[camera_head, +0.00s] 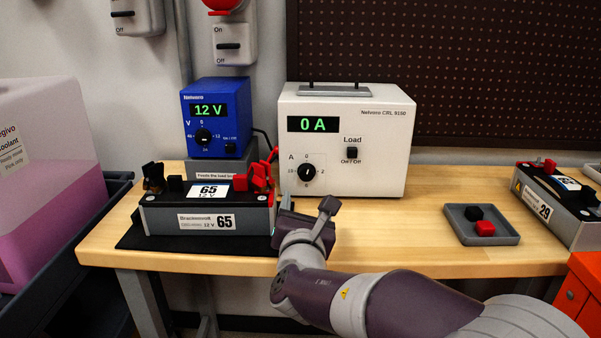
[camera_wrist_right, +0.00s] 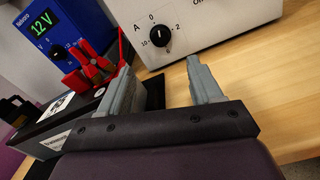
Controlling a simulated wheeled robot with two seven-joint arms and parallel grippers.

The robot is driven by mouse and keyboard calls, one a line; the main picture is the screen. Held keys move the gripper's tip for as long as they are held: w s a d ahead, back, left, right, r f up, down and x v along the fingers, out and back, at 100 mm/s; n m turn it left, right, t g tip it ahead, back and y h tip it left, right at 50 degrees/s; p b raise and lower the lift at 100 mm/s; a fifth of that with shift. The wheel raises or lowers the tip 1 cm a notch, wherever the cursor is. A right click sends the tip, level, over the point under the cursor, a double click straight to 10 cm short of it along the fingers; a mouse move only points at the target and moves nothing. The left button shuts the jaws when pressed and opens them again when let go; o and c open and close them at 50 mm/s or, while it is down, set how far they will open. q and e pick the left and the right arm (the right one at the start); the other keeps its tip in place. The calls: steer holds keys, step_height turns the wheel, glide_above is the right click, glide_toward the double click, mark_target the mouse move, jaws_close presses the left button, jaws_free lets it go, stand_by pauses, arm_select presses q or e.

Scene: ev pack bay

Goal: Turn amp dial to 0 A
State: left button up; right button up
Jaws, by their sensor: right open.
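The amp dial (camera_head: 306,172) is a round black knob low on the left of the white load box's front (camera_head: 370,140). Its white mark points up, about at the 0. The green display (camera_head: 313,124) above it reads 0 A. In the right wrist view the amp dial (camera_wrist_right: 163,40) is beyond my fingertips, with nothing covering it. My right gripper (camera_head: 307,208) is open and empty, in front of and below the dial, apart from it. Its two grey fingers (camera_wrist_right: 160,75) are spread wide in the wrist view. My left gripper is not in view.
Battery 65 (camera_head: 163,217) with red and black clamps (camera_head: 262,175) is close to the left of my gripper. A blue meter (camera_head: 217,117) reading 12 V stands behind it. A grey tray (camera_head: 455,228) and battery 29 (camera_head: 555,215) are at right. Bare table lies between.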

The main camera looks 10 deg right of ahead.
mark_target(306, 174)
steer(key=shift+w+d, duration=0.15)
steer(key=shift+w, duration=0.2)
steer(key=b+x, duration=0.1)
steer(key=x, duration=1)
steer(key=shift+r, duration=0.1)
steer(key=c, duration=1)
steer(key=shift+n+b, duration=0.3)
steer(key=shift+b, duration=0.15)
steer(key=shift+n, duration=1.4)
